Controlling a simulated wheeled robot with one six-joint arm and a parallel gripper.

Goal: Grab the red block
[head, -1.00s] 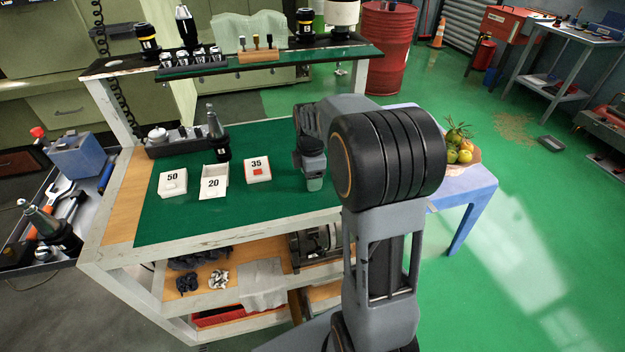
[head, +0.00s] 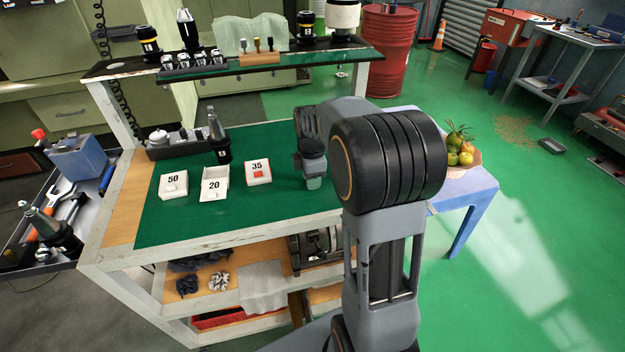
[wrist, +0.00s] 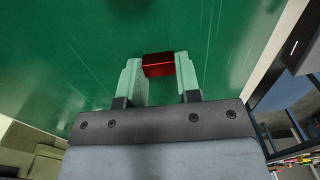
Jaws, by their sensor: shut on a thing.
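The red block (wrist: 158,65) sits between the two pale green fingertips of my gripper (wrist: 158,70) in the wrist view, over a green surface. My gripper is shut on it, with a finger against each side. In the head view my gripper (head: 314,182) points down over the green mat (head: 285,202), to the right of the white box marked 35 (head: 257,165). The block in my gripper cannot be made out in the head view. Whether it touches the mat I cannot tell.
White boxes marked 50 (head: 173,187) and 20 (head: 214,189) stand left on the mat. A small red piece (head: 258,174) shows on the box marked 35. A dark tool holder (head: 219,150) stands behind. A raised shelf (head: 300,60) crosses the back. The mat's front is clear.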

